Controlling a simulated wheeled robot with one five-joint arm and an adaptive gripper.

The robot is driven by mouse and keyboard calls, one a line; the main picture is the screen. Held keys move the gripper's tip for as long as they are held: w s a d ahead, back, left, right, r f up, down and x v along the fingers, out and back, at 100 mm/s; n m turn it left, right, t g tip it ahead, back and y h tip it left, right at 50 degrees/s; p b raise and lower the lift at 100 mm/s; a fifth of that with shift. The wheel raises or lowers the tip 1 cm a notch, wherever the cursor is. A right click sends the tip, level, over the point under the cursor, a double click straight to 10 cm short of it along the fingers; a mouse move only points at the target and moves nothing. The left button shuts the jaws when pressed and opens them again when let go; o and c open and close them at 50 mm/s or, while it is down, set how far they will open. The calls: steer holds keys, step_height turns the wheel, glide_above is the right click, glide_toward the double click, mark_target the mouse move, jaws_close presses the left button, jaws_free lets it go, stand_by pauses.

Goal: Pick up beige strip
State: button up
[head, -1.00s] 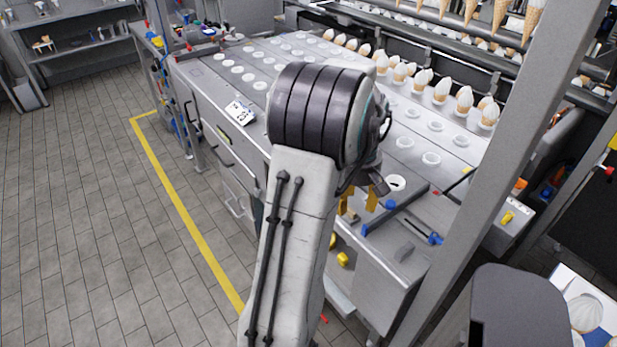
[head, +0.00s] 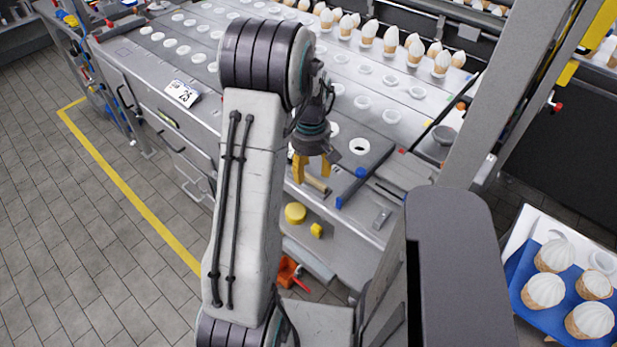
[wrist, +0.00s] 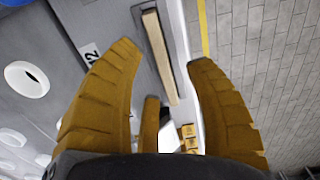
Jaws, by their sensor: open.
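The beige strip (wrist: 160,58) shows in the wrist view as a long narrow bar along the edge of the grey machine. It lies in the gap between my two fingers in that view. In the head view a short part of the beige strip (head: 317,184) shows near my yellow fingertips, partly hidden by them. My gripper (head: 312,176) is open and points down at the machine's front edge. In the wrist view my gripper (wrist: 164,54) has its yellow ribbed fingers wide apart, with nothing held. I cannot tell how far the fingertips are above the strip.
A blue-edged bar (head: 352,188) lies to the right on the machine top (head: 225,112). Yellow knobs (head: 295,213) sit on the front below. Rows of white-topped cones (head: 390,40) stand behind. A blue tray of cones (head: 520,278) is at the lower right. The tiled floor at left is clear.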

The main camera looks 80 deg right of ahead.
steer(key=shift+f, duration=1.15)
jaws_close()
